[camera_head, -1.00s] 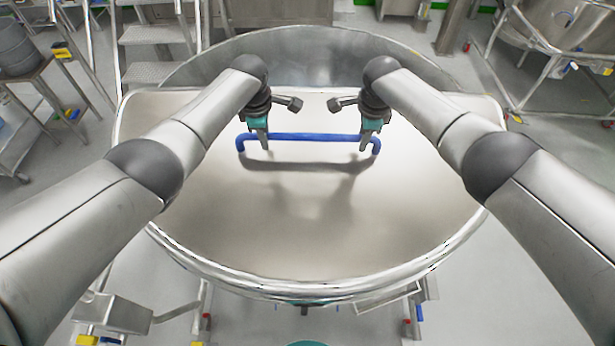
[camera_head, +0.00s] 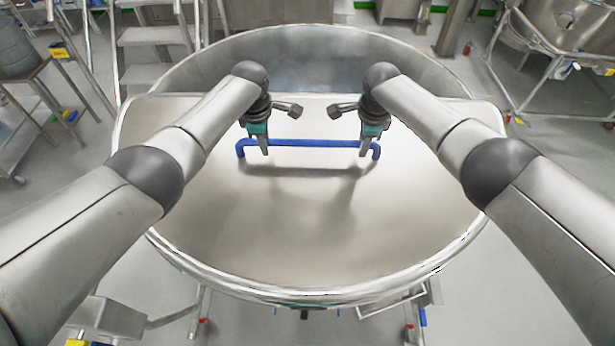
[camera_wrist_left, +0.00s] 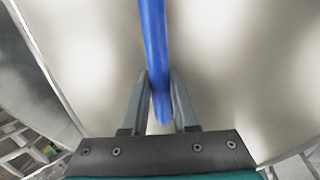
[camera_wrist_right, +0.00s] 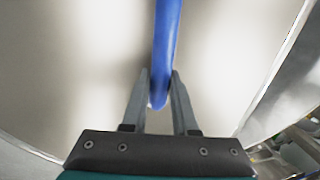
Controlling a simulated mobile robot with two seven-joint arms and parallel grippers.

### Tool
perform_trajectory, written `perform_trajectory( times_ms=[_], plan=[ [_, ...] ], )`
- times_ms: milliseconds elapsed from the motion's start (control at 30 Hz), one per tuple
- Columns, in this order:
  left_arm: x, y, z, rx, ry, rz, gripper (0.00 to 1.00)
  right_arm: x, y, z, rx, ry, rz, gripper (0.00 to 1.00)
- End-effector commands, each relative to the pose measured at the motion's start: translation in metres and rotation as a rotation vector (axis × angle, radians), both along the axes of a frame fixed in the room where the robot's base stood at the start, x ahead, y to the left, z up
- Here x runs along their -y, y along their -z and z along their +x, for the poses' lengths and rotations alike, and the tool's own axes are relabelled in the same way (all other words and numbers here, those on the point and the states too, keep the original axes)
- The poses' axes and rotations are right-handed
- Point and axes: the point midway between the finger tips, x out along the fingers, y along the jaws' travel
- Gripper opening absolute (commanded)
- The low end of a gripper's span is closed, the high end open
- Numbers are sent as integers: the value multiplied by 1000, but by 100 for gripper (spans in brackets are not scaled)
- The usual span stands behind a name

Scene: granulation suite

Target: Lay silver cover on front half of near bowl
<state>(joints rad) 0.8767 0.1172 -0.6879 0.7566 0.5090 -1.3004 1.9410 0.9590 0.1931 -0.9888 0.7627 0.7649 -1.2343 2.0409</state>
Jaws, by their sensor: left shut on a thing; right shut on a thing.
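The silver cover (camera_head: 300,225) is a shiny half-round plate with a blue bar handle (camera_head: 308,143) near its straight far edge. It lies over the front half of the near bowl (camera_head: 300,45), and the bowl's open back half shows behind it. My left gripper (camera_head: 264,150) is shut on the handle's left end, also seen in the left wrist view (camera_wrist_left: 160,95). My right gripper (camera_head: 365,148) is shut on the handle's right end, as the right wrist view (camera_wrist_right: 159,90) shows. Whether the cover touches the rim all around cannot be told.
Metal steps (camera_head: 155,45) stand behind the bowl at left. A grey drum on a stand (camera_head: 25,45) is at far left. Another steel vessel on a frame (camera_head: 570,30) stands at far right. Grey floor is open on both sides of the bowl.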

Motion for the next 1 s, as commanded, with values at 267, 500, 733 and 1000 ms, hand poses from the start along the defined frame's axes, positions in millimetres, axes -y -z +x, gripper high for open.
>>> perform_trajectory(
  times_ms=[267,500,733,1000],
  plan=[
    [0,10,2,5,0,-1,0,0,10,1,3,0,0,0],
    [0,9,0,0,0,0,54,0,9,0,0,0,-1,54],
    [0,9,0,0,0,0,57,0,9,0,0,0,0,57],
    [0,0,-1,2,0,-2,57,0,10,0,0,0,0,57]
  ],
)
